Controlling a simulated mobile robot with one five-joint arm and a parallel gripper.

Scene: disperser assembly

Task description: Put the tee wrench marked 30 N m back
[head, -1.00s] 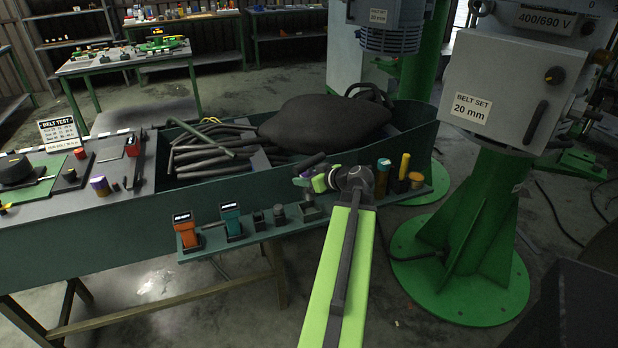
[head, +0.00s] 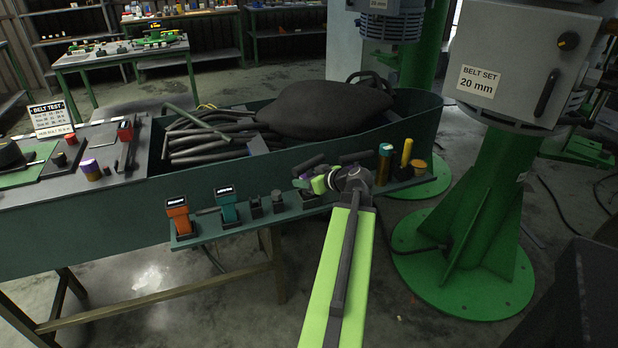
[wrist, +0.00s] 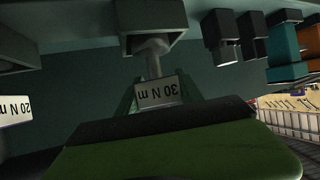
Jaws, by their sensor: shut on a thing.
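My gripper (head: 318,183) is at the rack shelf on the trough's front side in the head view, shut on the tee wrench. In the wrist view, the wrench's white label (wrist: 160,92) reads 30 N m upside down. Its pale shaft (wrist: 153,58) runs from the label to a dark holder block (wrist: 118,18), overlapping its opening. I cannot tell how deep the shaft sits. The block also shows under my gripper in the head view (head: 309,200). A dark bar (head: 309,163) shows just above my gripper. My green and black finger covers the lower wrist view.
A 20 N m label (wrist: 15,110) is beside the wrench in the wrist view. On the shelf, an orange tool (head: 178,215), a teal tool (head: 228,208) and small dark pieces stand left; a yellow-handled tool (head: 407,153) stands right. A green pedestal (head: 478,215) is farther right.

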